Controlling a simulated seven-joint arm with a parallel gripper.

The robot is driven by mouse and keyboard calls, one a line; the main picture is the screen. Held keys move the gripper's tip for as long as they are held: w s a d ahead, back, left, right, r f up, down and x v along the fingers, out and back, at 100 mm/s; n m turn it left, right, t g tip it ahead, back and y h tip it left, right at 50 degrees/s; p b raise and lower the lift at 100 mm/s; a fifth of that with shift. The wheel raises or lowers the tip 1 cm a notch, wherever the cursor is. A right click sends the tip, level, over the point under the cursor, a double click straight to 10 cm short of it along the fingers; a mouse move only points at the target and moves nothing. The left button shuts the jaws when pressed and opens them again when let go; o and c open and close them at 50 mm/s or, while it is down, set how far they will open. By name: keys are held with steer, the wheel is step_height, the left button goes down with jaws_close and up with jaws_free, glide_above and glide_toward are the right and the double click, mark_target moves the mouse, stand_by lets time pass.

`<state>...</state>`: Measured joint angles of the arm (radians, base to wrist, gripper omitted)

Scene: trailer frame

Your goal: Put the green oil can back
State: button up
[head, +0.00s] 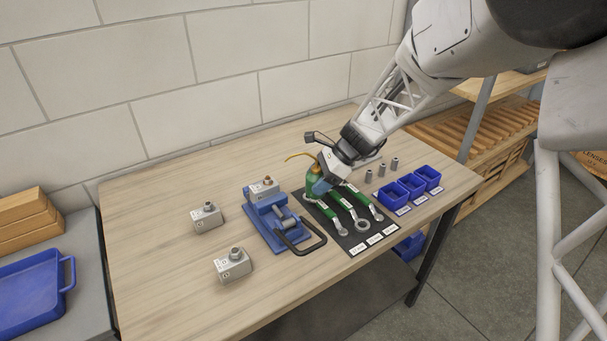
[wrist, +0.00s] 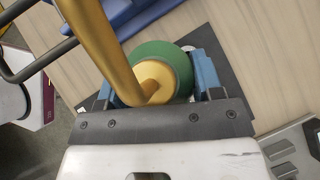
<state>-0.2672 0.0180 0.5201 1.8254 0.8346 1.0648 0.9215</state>
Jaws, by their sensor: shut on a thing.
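The green oil can (head: 314,185) has a brass-coloured spout and stands at the back left part of the black mat (head: 359,238). My gripper (head: 321,183) is shut on the can, with its blue fingers on either side of the body. In the wrist view the green can (wrist: 165,57) sits between the fingers, its spout (wrist: 108,45) rising toward the camera. The can's base is hidden, so I cannot tell whether it touches the mat or the table.
Several green-handled wrenches (head: 346,206) lie on the mat. Small metal parts (head: 382,170) and blue bins (head: 411,184) are to the right.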

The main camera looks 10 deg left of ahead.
steer(key=shift+w, duration=0.15)
steer(key=w+a, duration=0.2)
steer(key=w, duration=0.2)
steer(key=w+a+f, duration=0.1)
steer(key=w+a, duration=0.1)
steer(key=w, duration=0.3)
steer(key=w+a, duration=0.2)
steer(key=w, duration=0.3)
steer(key=shift+w+a+f, duration=0.15)
steer(key=shift+a+f, duration=0.05)
steer(key=shift+a, duration=0.1)
steer(key=shift+f, duration=0.1)
steer(key=shift+f, duration=1.65)
steer(key=shift+f, duration=0.15)
steer(key=o, duration=0.9)
steer(key=shift+v, duration=6.1)
